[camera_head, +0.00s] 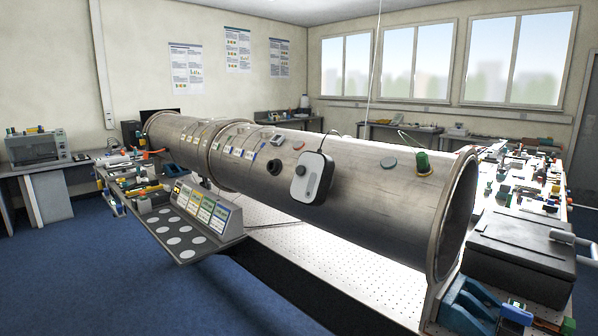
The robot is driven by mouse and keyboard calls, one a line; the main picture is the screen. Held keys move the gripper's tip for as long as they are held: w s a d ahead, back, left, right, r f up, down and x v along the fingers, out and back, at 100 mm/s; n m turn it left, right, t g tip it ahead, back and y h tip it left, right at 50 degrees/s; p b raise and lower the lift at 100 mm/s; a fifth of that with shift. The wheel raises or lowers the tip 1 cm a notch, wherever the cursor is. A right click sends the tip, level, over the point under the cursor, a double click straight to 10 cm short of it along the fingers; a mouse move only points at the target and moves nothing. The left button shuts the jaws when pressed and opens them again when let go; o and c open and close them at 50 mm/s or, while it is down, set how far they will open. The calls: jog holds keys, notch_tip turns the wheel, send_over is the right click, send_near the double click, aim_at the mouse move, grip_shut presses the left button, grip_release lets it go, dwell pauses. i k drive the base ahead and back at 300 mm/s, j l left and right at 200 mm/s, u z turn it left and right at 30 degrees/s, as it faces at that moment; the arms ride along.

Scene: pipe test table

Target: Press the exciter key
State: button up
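A large grey metal pipe (385,200) lies across the table, its open end at the right. A green cylinder (423,163) and a grey disc (388,162) are further right on the pipe. No label reads clearly, so I cannot tell which part is the exciter key. My gripper does not show.
A sloped console (187,252) with pale discs and coloured cards stands before the pipe. A white perforated tabletop (340,262) lies under it. A dark case (520,252) and a blue bracket (468,306) are at the right. Blue floor (110,285) is free at front left.

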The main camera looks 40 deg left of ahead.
aim_at(300, 170)
jog(key=i+j, duration=0.2)
jog(key=j, duration=0.2)
jog(key=i+j, duration=0.25)
jog(key=j, duration=0.15)
jog(key=i+j, duration=0.2)
jog(key=j, duration=0.2)
jog(key=u, duration=2.2)
